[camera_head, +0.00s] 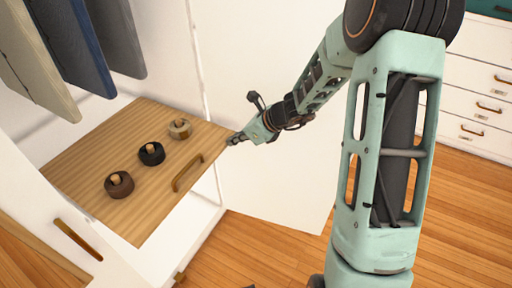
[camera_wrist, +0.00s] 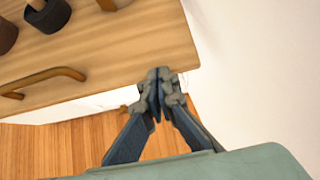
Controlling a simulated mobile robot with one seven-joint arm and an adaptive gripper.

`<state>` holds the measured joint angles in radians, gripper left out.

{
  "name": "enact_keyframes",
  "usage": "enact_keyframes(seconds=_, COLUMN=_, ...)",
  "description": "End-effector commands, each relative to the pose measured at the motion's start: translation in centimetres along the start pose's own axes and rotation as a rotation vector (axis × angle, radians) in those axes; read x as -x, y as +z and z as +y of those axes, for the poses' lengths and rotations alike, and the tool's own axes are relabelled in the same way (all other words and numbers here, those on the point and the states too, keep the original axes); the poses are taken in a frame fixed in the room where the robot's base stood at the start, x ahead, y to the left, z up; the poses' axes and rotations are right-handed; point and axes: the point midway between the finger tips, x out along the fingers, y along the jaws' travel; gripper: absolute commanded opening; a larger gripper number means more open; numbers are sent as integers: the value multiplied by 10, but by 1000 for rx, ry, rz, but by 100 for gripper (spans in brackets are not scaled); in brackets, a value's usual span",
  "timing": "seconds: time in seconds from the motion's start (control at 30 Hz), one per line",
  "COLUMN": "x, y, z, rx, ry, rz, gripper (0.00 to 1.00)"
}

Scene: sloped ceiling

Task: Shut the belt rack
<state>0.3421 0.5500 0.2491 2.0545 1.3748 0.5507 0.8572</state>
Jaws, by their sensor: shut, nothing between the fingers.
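The belt rack (camera_head: 90,158) is a flat wooden pull-out board standing out of a white wardrobe. Several rolled belts (camera_head: 151,153) lie on it, and a wooden bar handle (camera_head: 188,172) is fixed near its front edge. My gripper (camera_head: 233,139) is shut and empty at the board's front right corner. In the wrist view my gripper (camera_wrist: 160,82) has its fingertips together at the front edge of the rack (camera_wrist: 120,50), right of the handle (camera_wrist: 42,80). I cannot tell whether the tips touch the edge.
Clothes (camera_head: 75,45) hang above the rack at the left. An open white door panel (camera_head: 270,180) stands behind and right of my gripper. A white drawer chest (camera_head: 475,100) is at the far right. Wooden floor is clear in front.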

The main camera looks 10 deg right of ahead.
Motion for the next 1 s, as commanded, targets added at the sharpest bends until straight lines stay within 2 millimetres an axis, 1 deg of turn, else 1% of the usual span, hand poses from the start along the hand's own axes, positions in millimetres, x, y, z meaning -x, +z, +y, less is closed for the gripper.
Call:
enact_keyframes(seconds=0.03, x=-10, y=12, z=1, rx=4, ry=4, rz=0, gripper=0)
enact_keyframes(seconds=0.2, x=-42, y=45, z=1, rx=2, ry=3, rz=0, gripper=0)
enact_keyframes(seconds=0.3, x=-58, y=62, z=1, rx=2, ry=3, rz=0, gripper=0)
enact_keyframes(seconds=0.5, x=-85, y=89, z=0, rx=0, ry=1, rz=1, gripper=0)
enact_keyframes(seconds=0.7, x=-102, y=104, z=0, rx=1, ry=0, rz=1, gripper=0)
enact_keyframes(seconds=0.83, x=-107, y=108, z=-1, rx=0, ry=-1, rz=1, gripper=0)
enact_keyframes(seconds=1.0, x=-109, y=109, z=-1, rx=-1, ry=-1, rz=1, gripper=0)
